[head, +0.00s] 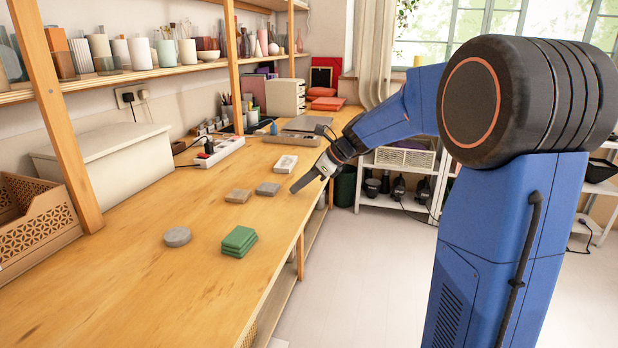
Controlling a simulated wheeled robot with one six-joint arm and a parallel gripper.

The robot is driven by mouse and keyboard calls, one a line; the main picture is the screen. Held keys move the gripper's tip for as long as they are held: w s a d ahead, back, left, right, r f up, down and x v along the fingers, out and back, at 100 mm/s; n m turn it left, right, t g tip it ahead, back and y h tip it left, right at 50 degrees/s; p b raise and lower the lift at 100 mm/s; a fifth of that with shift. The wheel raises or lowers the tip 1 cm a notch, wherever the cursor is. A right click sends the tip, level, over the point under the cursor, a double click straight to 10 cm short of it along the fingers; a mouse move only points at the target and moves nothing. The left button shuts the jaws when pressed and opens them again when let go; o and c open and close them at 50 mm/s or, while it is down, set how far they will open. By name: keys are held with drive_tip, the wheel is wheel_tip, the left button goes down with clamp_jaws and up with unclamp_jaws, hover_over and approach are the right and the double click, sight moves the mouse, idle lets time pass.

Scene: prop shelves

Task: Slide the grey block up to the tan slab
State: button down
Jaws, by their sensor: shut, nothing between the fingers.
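The grey block (267,188) lies flat on the wooden worktop, a little right of the tan slab (238,196). A narrow strip of bare wood shows between the two. My gripper (295,188) is shut and empty. Its dark fingers point down and left, with the tips just right of the grey block. A small gap shows between the tips and the block. I cannot tell whether the tips touch the worktop.
A white block (286,164) lies behind the grey block. A round grey disc (177,236) and a green stack (239,241) lie nearer on the worktop (130,285). A power strip (219,151) and a white box (105,168) stand along the wall. The worktop's edge runs close to my gripper.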

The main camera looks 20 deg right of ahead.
sight(262, 185)
drive_tip(key=shift+w+a, duration=0.6)
drive_tip(key=shift+a, duration=0.2)
drive_tip(key=shift+w+a, duration=0.6)
drive_tip(key=shift+a, duration=0.2)
drive_tip(key=shift+w+a, duration=0.65)
drive_tip(key=shift+a, duration=0.3)
drive_tip(key=shift+w+a, duration=0.65)
drive_tip(key=shift+a, duration=0.25)
drive_tip(key=shift+w+a, duration=0.65)
drive_tip(key=shift+a, duration=0.3)
drive_tip(key=shift+d, duration=0.1)
